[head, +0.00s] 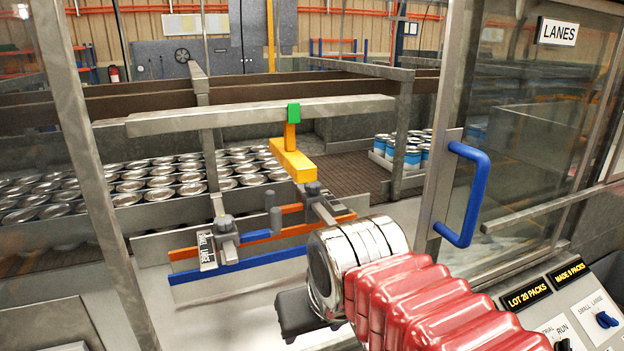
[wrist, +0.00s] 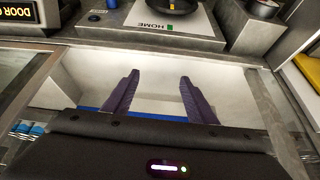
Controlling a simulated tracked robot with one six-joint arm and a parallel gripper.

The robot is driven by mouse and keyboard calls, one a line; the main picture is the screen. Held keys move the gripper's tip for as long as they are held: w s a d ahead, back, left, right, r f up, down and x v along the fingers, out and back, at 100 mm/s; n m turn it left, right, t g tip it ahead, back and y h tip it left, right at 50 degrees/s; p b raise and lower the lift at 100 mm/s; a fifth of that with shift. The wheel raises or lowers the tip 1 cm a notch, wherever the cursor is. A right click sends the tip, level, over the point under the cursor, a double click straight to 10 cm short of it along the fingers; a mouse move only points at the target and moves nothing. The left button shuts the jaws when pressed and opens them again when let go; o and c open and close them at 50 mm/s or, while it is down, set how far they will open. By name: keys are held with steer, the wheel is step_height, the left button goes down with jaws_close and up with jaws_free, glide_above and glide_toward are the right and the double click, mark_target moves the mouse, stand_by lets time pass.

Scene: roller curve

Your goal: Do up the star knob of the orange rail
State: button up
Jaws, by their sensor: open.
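The orange rail (head: 195,252) runs across the lane front in the head view, above a blue rail (head: 215,269). A dark grey knob (head: 225,223) stands on a bracket at the left, beside a small SMALL/LARGE plate (head: 206,250). Another dark knob (head: 313,188) sits on a bracket at the right. I cannot tell which knob is the orange rail's, nor how tight either is. My gripper is open and empty in the wrist view, its two purple-grey fingers (wrist: 156,92) apart over a pale surface. In the head view my arm hides most of it; it is right of and nearer than the knobs.
A door frame with a blue handle (head: 468,195) stands at the right. A grey crossbar (head: 260,113) spans above the rails, with a yellow block (head: 292,160) below it. Several cans (head: 160,182) fill the lane behind. A control panel (head: 575,320) is at lower right.

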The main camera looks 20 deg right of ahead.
steer(key=w+d+r+m+h, duration=0.1)
steer(key=w+d+r+m, duration=0.3)
steer(key=w+r, duration=1.3)
step_height(320, 180, up, 4)
steer(key=m+g+h, duration=0.1)
steer(key=m+g, duration=0.1)
steer(key=m, duration=0.1)
glide_above(313, 183)
steer(key=s+a, duration=0.4)
steer(key=s, duration=0.1)
steer(key=shift+w+d, duration=0.15)
steer(key=shift+d, duration=0.05)
steer(key=shift+f, duration=0.1)
steer(key=x, duration=1.3)
steer(key=shift+w+d+f, duration=0.25)
steer(key=shift+d, duration=0.1)
steer(key=c, duration=1.1)
